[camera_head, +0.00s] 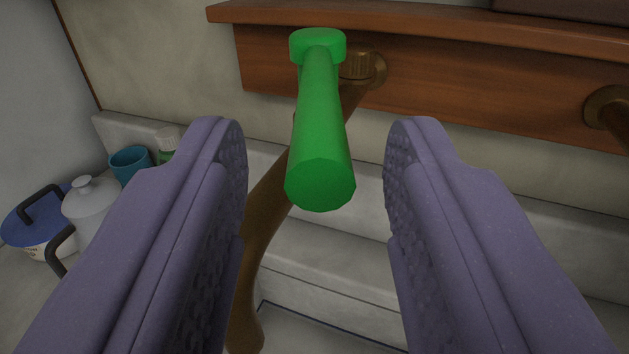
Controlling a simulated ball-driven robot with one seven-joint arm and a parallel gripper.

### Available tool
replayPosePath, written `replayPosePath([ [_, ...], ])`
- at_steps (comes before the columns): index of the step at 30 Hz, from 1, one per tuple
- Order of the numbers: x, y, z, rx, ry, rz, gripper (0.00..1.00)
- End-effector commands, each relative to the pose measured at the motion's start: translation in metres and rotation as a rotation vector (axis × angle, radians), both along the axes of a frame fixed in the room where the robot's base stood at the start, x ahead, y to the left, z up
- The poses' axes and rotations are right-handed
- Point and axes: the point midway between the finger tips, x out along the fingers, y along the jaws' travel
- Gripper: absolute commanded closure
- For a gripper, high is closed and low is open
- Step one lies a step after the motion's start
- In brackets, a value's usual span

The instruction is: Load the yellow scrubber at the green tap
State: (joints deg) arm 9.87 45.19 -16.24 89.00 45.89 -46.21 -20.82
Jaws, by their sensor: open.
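The green tap (321,130) is a bright green spout with a wider cap at its back end, and its round end points toward me. It shows in the gap between the two purple fingers of my gripper (316,165). My gripper is open, with a finger on each side of the tap and a visible gap on both sides. Nothing is held between the fingers. I see no yellow scrubber in this view.
A brown curved pipe (262,215) runs down behind the tap. A wooden shelf (420,50) with brass fittings (610,108) is behind. At left stand a white lidded pot (92,205), a blue-lidded pot (40,222), a teal cup (130,163) and a white-capped bottle (167,140).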

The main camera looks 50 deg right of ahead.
Motion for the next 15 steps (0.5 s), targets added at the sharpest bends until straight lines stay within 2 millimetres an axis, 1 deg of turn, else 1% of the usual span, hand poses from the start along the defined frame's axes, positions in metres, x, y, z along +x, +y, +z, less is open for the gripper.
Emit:
replayPosePath([
  [1,-0.005,0.008,0.002,0.0,0.002,0.001,0.58],
  [3,-0.012,0.017,0.001,0.0,0.001,0.002,0.58],
  [6,-0.018,0.024,0.0,0.0,0.001,0.0,0.58],
  [9,-0.02,0.027,0.0,-0.001,0.001,0.0,0.58],
  [15,-0.021,0.027,0.0,-0.001,0.001,0.0,0.58],
])
